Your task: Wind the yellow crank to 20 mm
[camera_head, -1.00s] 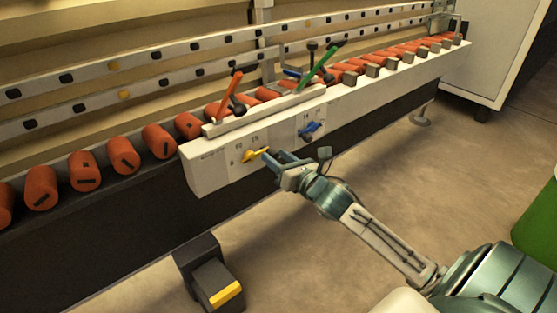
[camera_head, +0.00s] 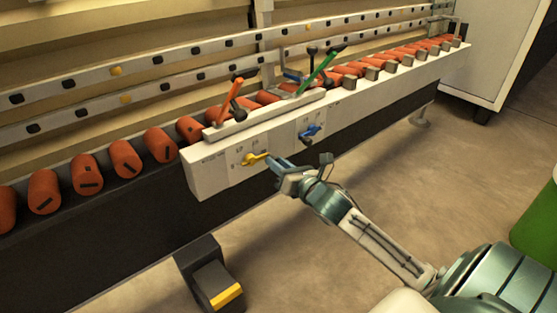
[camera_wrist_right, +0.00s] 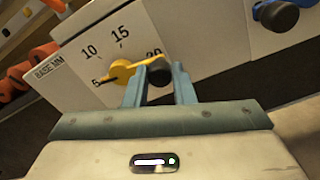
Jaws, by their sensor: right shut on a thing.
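The yellow crank (camera_head: 255,159) sits on the front of a white control box. In the right wrist view its hub (camera_wrist_right: 122,72) is beside a printed scale with 5, 10, 15 and 20. Its arm reaches right from the hub to a black knob (camera_wrist_right: 159,74), close to the 20. A thin dark pointer (camera_wrist_right: 105,78) on the hub's left side points near the 5. My right gripper (camera_wrist_right: 158,78) is shut on the black knob, one finger on each side. It also shows in the head view (camera_head: 273,163). My left gripper is not in view.
A blue crank (camera_head: 311,131) sits on the same box, right of the yellow one. Orange (camera_head: 229,99) and green (camera_head: 318,72) levers stand above. Orange rollers (camera_head: 125,158) line the machine. A black pedal (camera_head: 216,280) stands on the floor below.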

